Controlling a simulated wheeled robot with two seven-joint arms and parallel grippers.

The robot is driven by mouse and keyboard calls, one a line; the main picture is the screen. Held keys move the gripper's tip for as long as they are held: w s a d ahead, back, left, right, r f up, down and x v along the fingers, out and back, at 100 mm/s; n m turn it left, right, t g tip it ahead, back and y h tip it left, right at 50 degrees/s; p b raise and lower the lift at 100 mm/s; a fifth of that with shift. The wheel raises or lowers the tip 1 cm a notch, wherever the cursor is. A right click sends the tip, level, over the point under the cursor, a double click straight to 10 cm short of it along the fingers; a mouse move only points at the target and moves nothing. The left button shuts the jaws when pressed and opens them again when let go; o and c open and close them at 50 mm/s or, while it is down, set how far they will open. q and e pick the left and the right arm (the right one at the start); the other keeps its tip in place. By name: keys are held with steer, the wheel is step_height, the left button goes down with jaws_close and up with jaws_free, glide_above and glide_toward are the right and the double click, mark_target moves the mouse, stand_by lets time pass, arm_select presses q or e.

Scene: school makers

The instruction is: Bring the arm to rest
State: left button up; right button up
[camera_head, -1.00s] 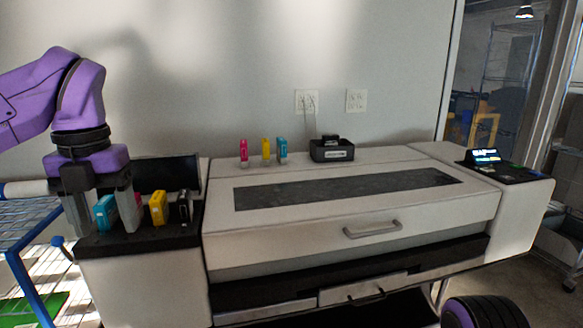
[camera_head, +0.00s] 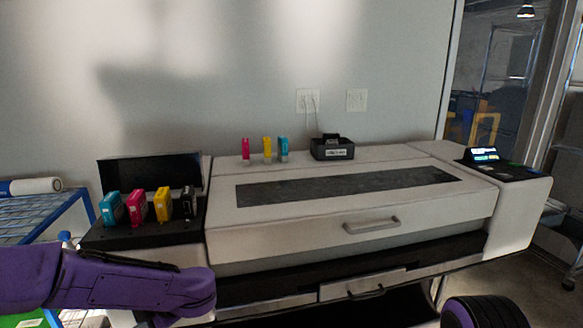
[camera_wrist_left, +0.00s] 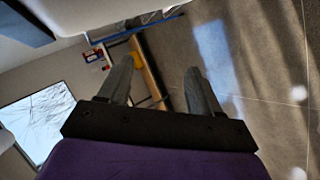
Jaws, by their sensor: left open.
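My purple left arm (camera_head: 110,281) comes in low from the left in the head view, in front of the printer's left end. Its gripper is out of sight there. In the left wrist view my left gripper (camera_wrist_left: 157,88) is open, with nothing between its two grey fingers; the floor and some blurred furniture lie beyond. A purple and black round part (camera_head: 485,312) at the bottom right of the head view may be part of my right arm. My right gripper is not in view.
The large white printer (camera_head: 300,213) fills the middle. Cyan, magenta, yellow and black cartridges (camera_head: 136,207) stand in its open left bay. Three more cartridges (camera_head: 266,150) and a black tray (camera_head: 331,149) sit on top. A blue-framed rack (camera_head: 75,222) stands at the left.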

arm_select(q)
steer(key=s+d+f+m+t+h, duration=0.1)
steer(key=s+f+m+t, duration=0.1)
steer(key=s+f+m, duration=0.4)
steer(key=s+f+m+t+h, duration=0.15)
steer(key=f+m, duration=0.25)
steer(key=f, duration=0.4)
steer(key=s+d+f+m+t+h, duration=0.1)
steer(key=s+f+m, duration=0.35)
steer(key=f, duration=0.35)
steer(key=s+f+m+g+h, duration=0.1)
steer(key=s+f+m, duration=0.1)
steer(key=s, duration=0.3)
steer(key=s+d+f+m+h, duration=0.1)
steer(key=s+f+m+h, duration=0.1)
steer(key=s+f+m, duration=0.1)
steer(key=s+m, duration=0.1)
steer(key=s, duration=0.1)
steer(key=shift+s+f+g, duration=0.2)
steer(key=shift+s+g, duration=0.15)
steer(key=shift+s, duration=0.05)
steer(key=s, duration=0.2)
steer(key=s+f+m+g+h, duration=0.1)
steer(key=s, duration=0.2)
steer(key=s+m+g, duration=0.1)
steer(key=s, duration=0.2)
steer(key=shift+d+f, duration=0.15)
steer(key=shift+f, duration=0.2)
steer(key=shift+c, duration=0.3)
